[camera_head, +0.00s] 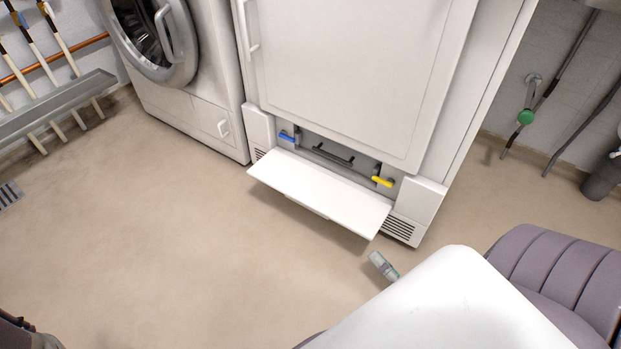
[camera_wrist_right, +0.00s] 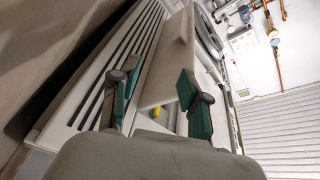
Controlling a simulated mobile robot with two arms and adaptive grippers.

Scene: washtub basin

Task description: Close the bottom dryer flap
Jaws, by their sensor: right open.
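The bottom dryer flap (camera_head: 318,192) is a white panel at the foot of the tall white dryer (camera_head: 350,70). It is folded down and sticks out over the floor, baring a grey recess with a blue lever (camera_head: 287,136) and a yellow lever (camera_head: 382,181). My right gripper (camera_head: 383,266) is just in front of the flap's right end, low near the floor. In the right wrist view its green-padded fingers (camera_wrist_right: 158,85) are apart, with a white panel showing beyond and between them. A dark part at the lower left of the head view may be my left gripper (camera_head: 25,335).
A washer (camera_head: 185,70) stands left of the dryer. Dark vent slots (camera_head: 397,228) sit beside the flap. A grey rack (camera_head: 60,105) with tools is at the left wall. Pipes with a green part (camera_head: 525,117) are at right. The floor before the flap is clear.

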